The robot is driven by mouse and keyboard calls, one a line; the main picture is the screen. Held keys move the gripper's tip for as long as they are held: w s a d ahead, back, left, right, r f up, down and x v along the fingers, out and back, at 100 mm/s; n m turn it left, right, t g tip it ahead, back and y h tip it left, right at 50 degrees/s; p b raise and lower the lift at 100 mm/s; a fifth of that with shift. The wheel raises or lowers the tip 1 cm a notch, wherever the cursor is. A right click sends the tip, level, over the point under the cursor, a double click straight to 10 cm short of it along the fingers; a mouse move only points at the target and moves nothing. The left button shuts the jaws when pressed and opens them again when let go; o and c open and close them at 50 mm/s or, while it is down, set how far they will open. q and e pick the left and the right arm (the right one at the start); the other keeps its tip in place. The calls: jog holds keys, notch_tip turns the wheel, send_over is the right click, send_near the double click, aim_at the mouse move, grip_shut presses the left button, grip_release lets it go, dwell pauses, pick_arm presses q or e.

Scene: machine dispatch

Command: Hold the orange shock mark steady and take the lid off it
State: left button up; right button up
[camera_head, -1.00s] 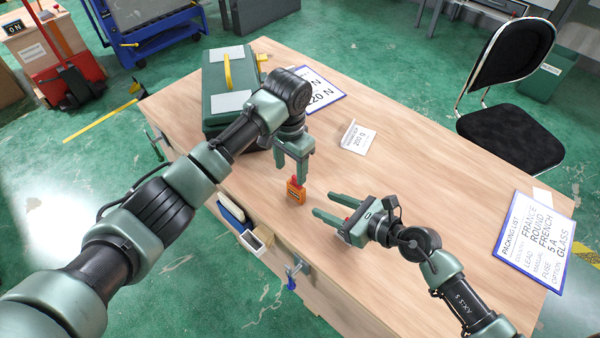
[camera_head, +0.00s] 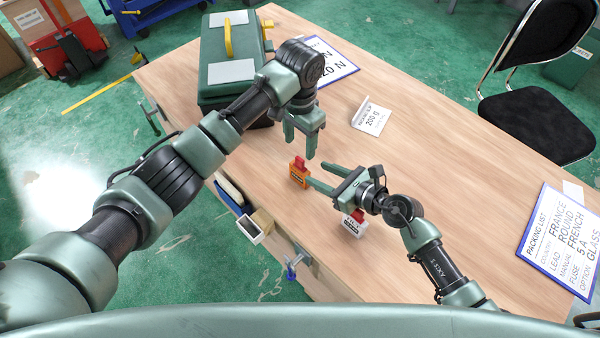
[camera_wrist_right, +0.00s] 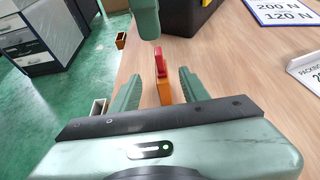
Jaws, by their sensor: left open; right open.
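The orange shock mark (camera_head: 299,178) stands upright near the table's front edge, with its red lid (camera_head: 300,161) on top. My left gripper (camera_head: 300,152) is open and points down just above and behind it. My right gripper (camera_head: 317,176) is open and low, with its fingers pointing at the mark from the right. In the right wrist view, the orange body (camera_wrist_right: 164,92) and red lid (camera_wrist_right: 160,61) show in the gap between the right fingers (camera_wrist_right: 158,85). Whether the tips reach past the body cannot be told. Part of my left gripper (camera_wrist_right: 146,20) hangs above there.
A white device with a red top (camera_head: 353,224) stands beneath my right gripper. A green toolbox (camera_head: 222,88) stands at the back left. A small card (camera_head: 371,118) and a packing list (camera_head: 560,240) are on the table. Bins (camera_head: 249,229) hang on the front edge.

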aim_at(304, 167)
pick_arm(q)
jog(key=shift+f, duration=0.1)
pick_arm(e)
jog(key=x, duration=0.7)
jog(key=shift+d, duration=0.1)
pick_arm(q)
jog(key=shift+w, duration=0.1)
pick_arm(e)
grip_shut()
dwell(0.9)
